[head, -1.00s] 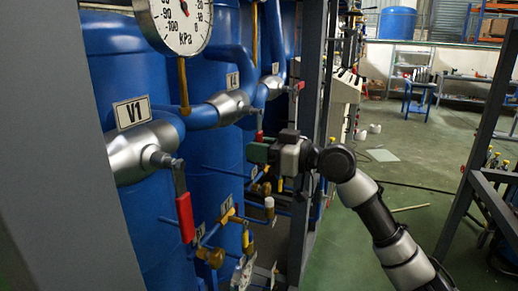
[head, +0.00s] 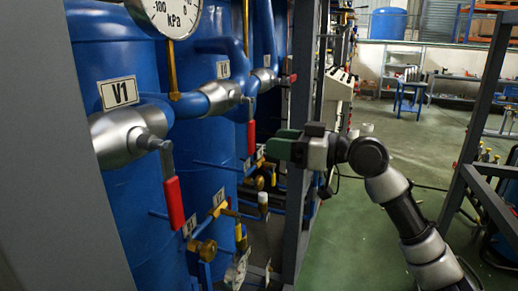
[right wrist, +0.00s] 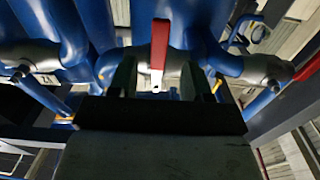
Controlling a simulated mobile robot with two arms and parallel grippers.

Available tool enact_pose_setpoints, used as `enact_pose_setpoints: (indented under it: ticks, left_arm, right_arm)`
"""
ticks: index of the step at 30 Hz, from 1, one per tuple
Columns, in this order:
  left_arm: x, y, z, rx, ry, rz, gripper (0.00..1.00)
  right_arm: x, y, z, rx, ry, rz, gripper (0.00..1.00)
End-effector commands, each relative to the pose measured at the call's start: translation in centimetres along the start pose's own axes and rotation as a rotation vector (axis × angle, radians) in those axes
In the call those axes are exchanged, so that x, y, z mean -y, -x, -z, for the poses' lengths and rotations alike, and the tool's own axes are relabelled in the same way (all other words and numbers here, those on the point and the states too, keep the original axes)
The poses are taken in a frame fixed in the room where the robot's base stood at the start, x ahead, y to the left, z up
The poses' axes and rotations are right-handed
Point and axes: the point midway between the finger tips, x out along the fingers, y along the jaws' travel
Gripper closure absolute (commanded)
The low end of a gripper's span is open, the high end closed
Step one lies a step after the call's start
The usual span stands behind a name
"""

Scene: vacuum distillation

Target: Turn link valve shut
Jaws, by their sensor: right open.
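The middle valve (head: 222,97) on the blue pipe has a red handle (head: 251,138) that hangs straight down. Its label (head: 223,68) is too small to read, so I cannot confirm that it is the link valve. My right gripper (head: 271,150) is open, just right of this handle, apart from it in the head view. In the right wrist view a red handle (right wrist: 160,42) points into the gap between the open fingers (right wrist: 161,86); contact cannot be told. My left gripper is out of view.
Valve V1 (head: 120,140) with its hanging red handle (head: 173,203) is nearer on the left. A farther valve (head: 265,78) has a red handle (head: 288,79) pointing right. A grey frame post (head: 304,60) stands close to my right gripper. Green floor (head: 400,160) is open at right.

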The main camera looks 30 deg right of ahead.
Motion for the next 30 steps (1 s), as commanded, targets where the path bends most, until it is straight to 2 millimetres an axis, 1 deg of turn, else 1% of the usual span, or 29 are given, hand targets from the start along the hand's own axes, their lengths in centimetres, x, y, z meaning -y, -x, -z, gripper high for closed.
enact_pose_setpoints:
  ticks: [1, 3, 6, 9, 12, 26, 28, 30]
  left_arm:
    - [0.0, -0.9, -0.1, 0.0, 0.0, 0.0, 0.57]
    - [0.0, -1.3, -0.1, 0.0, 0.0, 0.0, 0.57]
    - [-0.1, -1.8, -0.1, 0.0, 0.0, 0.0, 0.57]
    - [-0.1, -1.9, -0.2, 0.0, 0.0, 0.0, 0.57]
    - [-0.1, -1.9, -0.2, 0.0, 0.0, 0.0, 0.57]
    - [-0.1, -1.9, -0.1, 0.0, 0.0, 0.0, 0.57]
    - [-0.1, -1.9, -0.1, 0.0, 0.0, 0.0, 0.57]
    - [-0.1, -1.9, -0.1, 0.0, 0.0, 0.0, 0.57]
  right_arm:
    - [-0.1, 1.0, -0.5, 0.002, 0.002, -0.003, 0.51]
    - [0.0, 2.1, -0.5, 0.001, 0.001, -0.002, 0.51]
    - [0.0, 3.4, -0.3, 0.001, 0.0, -0.001, 0.51]
    - [0.0, 4.1, -0.2, 0.0, -0.001, 0.001, 0.51]
    - [0.1, 4.3, -0.1, 0.0, 0.0, 0.001, 0.51]
    - [0.0, 4.3, 0.0, -0.001, -0.001, 0.001, 0.51]
    - [-0.2, 4.2, -0.2, 0.0, -0.007, -0.005, 0.51]
    - [-1.3, 3.9, -1.2, 0.003, -0.033, -0.027, 0.51]
